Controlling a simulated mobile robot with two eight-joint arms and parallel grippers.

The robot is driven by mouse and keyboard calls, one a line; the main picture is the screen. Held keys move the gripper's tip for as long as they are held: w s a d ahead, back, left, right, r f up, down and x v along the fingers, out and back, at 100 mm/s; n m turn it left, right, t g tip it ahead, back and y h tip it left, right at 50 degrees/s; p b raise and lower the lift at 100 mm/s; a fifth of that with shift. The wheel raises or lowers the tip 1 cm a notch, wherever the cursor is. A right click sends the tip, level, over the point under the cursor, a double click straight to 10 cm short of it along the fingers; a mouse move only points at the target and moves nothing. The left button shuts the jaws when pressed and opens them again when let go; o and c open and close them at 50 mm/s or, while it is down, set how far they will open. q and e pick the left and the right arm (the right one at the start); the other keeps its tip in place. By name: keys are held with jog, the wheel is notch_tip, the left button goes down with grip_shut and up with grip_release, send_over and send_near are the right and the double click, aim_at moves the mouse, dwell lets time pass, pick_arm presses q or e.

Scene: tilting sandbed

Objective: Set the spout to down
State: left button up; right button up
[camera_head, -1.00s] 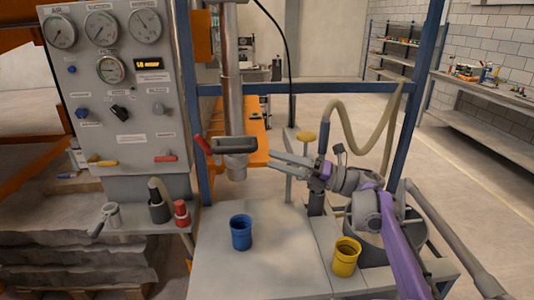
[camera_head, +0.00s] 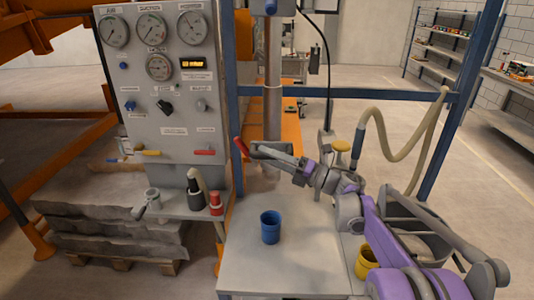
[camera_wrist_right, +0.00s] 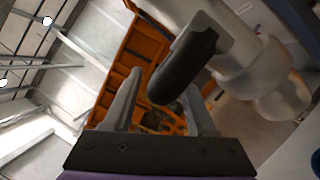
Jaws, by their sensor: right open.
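The spout's vertical metal pipe (camera_head: 272,112) hangs behind the worktable. At its lower end is a dark grey block, with a red lever (camera_head: 241,148) at its left. My right gripper (camera_head: 266,152) reaches in from the right in front of this block and hides much of it. In the right wrist view, a dark rounded handle (camera_wrist_right: 183,68) on a light fitting lies between and just beyond my open fingers (camera_wrist_right: 160,95). I cannot tell whether they touch it. The spout's direction is unclear. My left gripper is not in view.
A blue cup (camera_head: 270,228) stands on the grey worktable (camera_head: 285,268). A yellow cup (camera_head: 366,263) is partly behind my right arm. A gauge panel (camera_head: 160,100) stands at the left. A beige hose (camera_head: 402,153) hangs from the blue frame at the right.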

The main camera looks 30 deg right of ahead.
jog(key=shift+w+a+r, duration=0.1)
jog(key=shift+w+a, duration=0.1)
jog(key=shift+a, duration=0.05)
grip_shut()
dwell(1.4)
